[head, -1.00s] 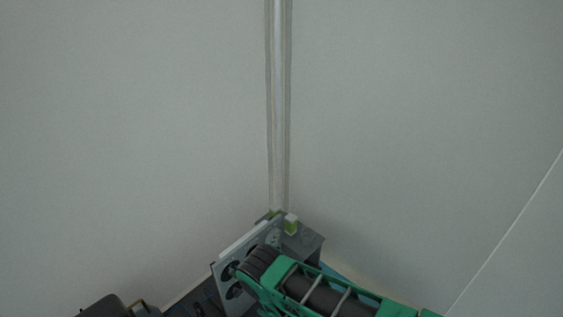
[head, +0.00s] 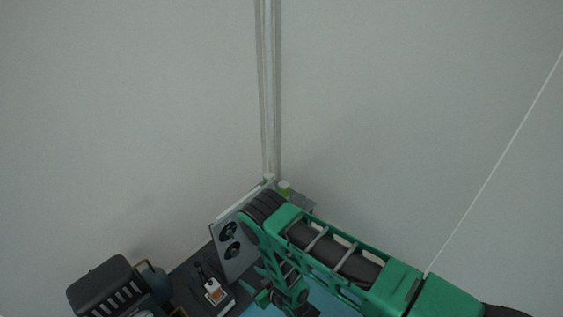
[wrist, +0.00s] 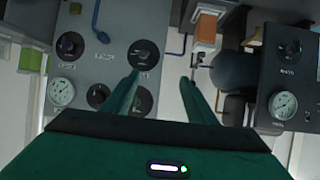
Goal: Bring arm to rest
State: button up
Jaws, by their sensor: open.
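My arm, green with dark joints, crosses the lower middle of the head view, bent at a dark ringed joint near the grey panel. My gripper (wrist: 160,88) shows in the wrist view as two green fingers standing apart, with nothing between them. It also shows small and partly hidden below the arm in the head view. In the wrist view the fingertips lie in front of a light grey gauge panel (wrist: 118,52) on the left and an orange-topped part on the right. I cannot tell how far the fingers are from them.
The light panel with dark round fittings (head: 230,244) stands beside my arm in the head view. A black slotted unit (head: 104,286) is at the lower left. A dark gauge box (wrist: 285,75) is right of the fingers in the wrist view. Bare walls fill the upper head view.

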jog(key=w+d+r+m+h, duration=0.2)
jog(key=w+d+r, duration=0.4)
jog(key=w+r, duration=0.25)
jog(key=w+d+r+m+h, duration=0.1)
jog(key=w+d+r+h, duration=0.2)
jog(key=w+d+r, duration=0.45)
jog(key=d+r+m+g+h, duration=0.2)
jog(key=d+r+m+h, duration=0.2)
jog(key=d+r, duration=1.65)
jog(key=s+d+r+m+g+h, duration=0.1)
jog(key=s+d+r+m+g, duration=0.3)
jog(key=s+d+r, duration=1.3)
jog(key=s+r+m+g, duration=0.1)
jog(key=s+r+m, duration=0.1)
jog(key=s, duration=1.1)
jog(key=s+d+r+m+g+y, duration=0.1)
jog(key=s+r+m, duration=0.1)
jog(key=s, duration=1.1)
jog(key=shift+r+m+g, duration=0.2)
jog(key=shift+m+g, duration=0.1)
jog(key=shift+g, duration=0.1)
